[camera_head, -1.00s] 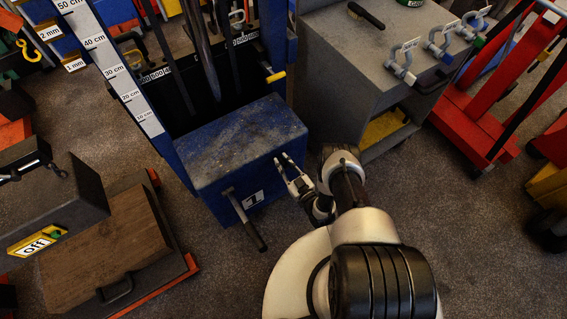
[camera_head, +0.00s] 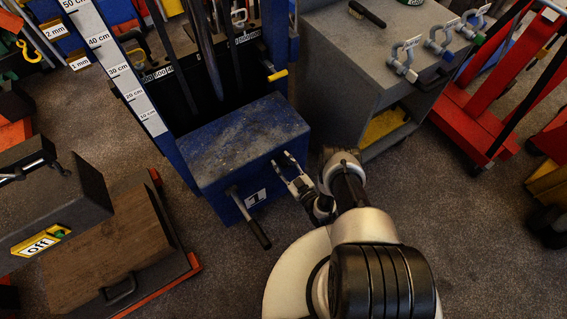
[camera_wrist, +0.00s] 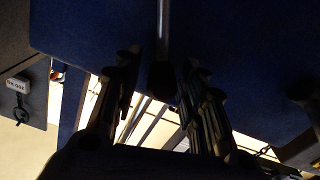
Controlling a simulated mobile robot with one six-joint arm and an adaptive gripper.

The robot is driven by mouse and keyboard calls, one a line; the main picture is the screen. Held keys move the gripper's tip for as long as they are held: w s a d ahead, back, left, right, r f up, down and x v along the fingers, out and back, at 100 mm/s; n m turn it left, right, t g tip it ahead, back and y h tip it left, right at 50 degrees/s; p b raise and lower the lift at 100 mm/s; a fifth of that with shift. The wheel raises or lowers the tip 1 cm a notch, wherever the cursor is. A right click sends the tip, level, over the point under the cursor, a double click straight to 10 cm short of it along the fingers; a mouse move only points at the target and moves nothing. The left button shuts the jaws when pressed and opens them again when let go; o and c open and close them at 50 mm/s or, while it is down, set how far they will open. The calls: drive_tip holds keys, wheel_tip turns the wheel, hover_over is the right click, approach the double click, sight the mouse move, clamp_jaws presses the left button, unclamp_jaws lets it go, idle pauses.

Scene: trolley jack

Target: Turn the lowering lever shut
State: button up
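A lever with a metal shaft and black grip (camera_head: 250,220) sticks out from the front of a blue box (camera_head: 240,140), left of a white label marked 1. It slants down to the right. My gripper (camera_head: 282,159) is beside the box's front face, to the right of the label and apart from the black grip. Its two fingers are spread with nothing between them in the head view. In the wrist view my gripper (camera_wrist: 160,85) also looks open. A metal rod with a dark end (camera_wrist: 162,72) shows between the fingers; whether they touch it I cannot tell.
A grey cabinet (camera_head: 345,75) with shackles on top stands behind on the right. A red frame (camera_head: 480,115) is further right. A dark block with an Off label (camera_head: 40,243) and a brown wooden block (camera_head: 105,250) are at left. Dark floor lies in front of the blue box.

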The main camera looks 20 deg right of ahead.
drive_tip(key=shift+r, duration=0.1)
wheel_tip(320, 180, up, 10)
drive_tip(key=shift+f, duration=0.1)
idle(0.6)
drive_tip(key=shift+c, duration=0.3)
